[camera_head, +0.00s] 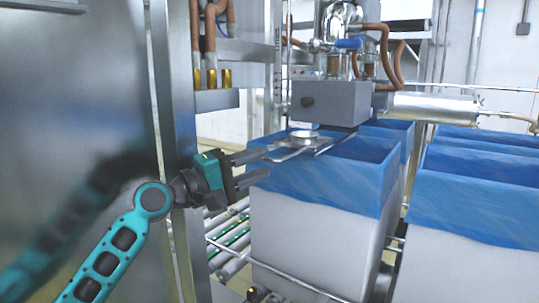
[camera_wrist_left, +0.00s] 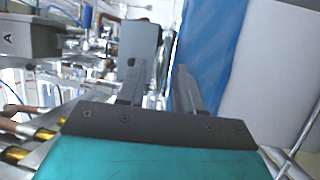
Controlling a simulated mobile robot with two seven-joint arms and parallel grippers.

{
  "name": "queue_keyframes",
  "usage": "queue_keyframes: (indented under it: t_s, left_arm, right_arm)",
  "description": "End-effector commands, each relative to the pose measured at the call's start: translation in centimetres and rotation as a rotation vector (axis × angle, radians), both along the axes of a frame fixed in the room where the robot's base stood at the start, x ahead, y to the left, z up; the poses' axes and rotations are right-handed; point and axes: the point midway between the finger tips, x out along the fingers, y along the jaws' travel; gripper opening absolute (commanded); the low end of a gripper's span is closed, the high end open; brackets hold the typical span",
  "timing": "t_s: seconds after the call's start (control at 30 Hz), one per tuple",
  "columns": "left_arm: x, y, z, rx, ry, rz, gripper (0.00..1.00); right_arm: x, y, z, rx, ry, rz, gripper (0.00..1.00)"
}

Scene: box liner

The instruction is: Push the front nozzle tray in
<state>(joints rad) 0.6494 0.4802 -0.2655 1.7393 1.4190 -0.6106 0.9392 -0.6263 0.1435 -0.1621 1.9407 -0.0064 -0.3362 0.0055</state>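The front nozzle tray (camera_head: 303,139) is a thin metal plate with a wire-like handle frame, and it sticks out below the grey nozzle housing (camera_head: 331,103) over the near blue-lined box. My left gripper (camera_head: 268,163) is open, with its two fingers pointing at the tray's handle side from the left. Nothing shows between the fingers in the left wrist view (camera_wrist_left: 159,68). Whether a finger touches the handle is hard to tell. The tray is not clear in the wrist view. My right gripper is not recognisable in either view.
The near box (camera_head: 310,225) with its blue liner stands below the tray on a roller conveyor (camera_head: 232,240). More lined boxes (camera_head: 465,190) stand to the right. A steel cabinet wall (camera_head: 75,90) and brass-ended hoses (camera_head: 212,78) are close on the left.

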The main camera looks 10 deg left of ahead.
Motion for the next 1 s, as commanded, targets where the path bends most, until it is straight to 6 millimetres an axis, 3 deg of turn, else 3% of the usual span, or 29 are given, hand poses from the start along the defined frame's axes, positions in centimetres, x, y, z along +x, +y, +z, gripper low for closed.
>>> queue_keyframes:
  t_s: [0.2, 0.6, 1.0]
  left_arm:
    - [2.0, -2.0, 0.5, -0.001, 0.001, -0.001, 0.35]
    - [2.5, -2.5, 0.4, 0.001, 0.0, 0.0, 0.35]
    - [2.5, -2.5, 0.5, 0.001, 0.0, 0.0, 0.0]
  right_arm:
    - [0.0, 0.0, 0.5, 0.0, 0.0, 0.0, 0.43]
    - [0.0, 0.0, 0.5, 0.0, 0.0, 0.0, 0.43]
    - [0.0, 0.0, 0.5, 0.001, 0.0, 0.001, 0.43]
